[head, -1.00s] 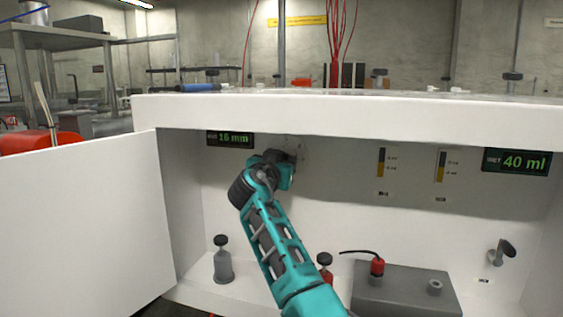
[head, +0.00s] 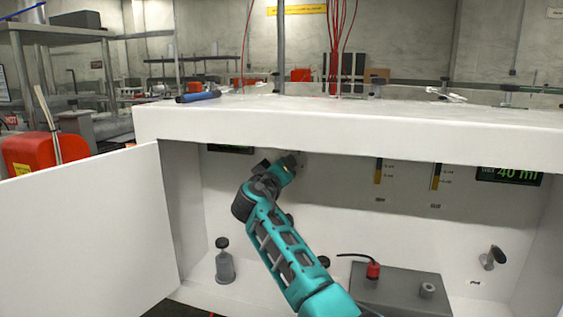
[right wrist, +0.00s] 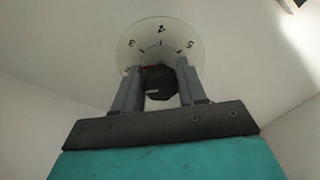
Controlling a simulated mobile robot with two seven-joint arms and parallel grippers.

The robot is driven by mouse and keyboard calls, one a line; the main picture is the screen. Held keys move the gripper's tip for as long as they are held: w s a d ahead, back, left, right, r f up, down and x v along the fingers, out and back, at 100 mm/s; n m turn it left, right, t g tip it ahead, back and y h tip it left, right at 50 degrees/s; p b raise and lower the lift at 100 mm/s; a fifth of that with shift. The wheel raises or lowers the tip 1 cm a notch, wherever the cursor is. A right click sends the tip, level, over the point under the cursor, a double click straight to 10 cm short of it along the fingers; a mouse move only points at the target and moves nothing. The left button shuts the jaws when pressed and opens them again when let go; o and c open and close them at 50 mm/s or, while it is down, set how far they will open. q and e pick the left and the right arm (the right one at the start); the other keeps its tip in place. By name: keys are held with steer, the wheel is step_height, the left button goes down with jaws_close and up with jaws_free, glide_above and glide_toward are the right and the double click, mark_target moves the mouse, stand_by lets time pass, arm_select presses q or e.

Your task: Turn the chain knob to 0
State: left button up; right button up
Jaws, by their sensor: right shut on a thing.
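The chain knob (right wrist: 160,82) is a dark, faceted knob in front of a round pale dial (right wrist: 127,55) on the white back wall. In the right wrist view the dial shows the numerals 3, 4 and 5 upside down; its lower part is hidden by the knob and fingers. A small red mark shows beside the left finger, and a pale mark is on the knob's face. My right gripper (right wrist: 159,88) is shut on the knob, one grey finger on each side. In the head view the right gripper (head: 292,162) reaches the wall under the top ledge, hiding the knob. My left gripper is out of view.
A white ledge (head: 350,122) runs close above my right gripper. An open white door (head: 80,215) stands at left. Inside are a grey plunger-like post (head: 224,262), a grey block (head: 400,290) with a red plug (head: 373,270), and a lever (head: 494,257) at right.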

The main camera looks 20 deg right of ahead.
steer(key=n+p, duration=0.3)
steer(key=n, duration=0.1)
steer(key=shift+d+r+n, duration=0.1)
steer(key=shift+r+n, duration=0.05)
steer(key=shift+n, duration=0.15)
steer(key=shift+n+p, duration=0.55)
steer(key=shift+n, duration=0.25)
steer(key=n+p, duration=0.1)
steer(key=n, duration=0.1)
steer(key=shift+n, duration=0.3)
steer(key=shift+n+p, duration=0.3)
steer(key=shift+p, duration=0.1)
steer(key=o, duration=1)
steer(key=shift+s, duration=0.1)
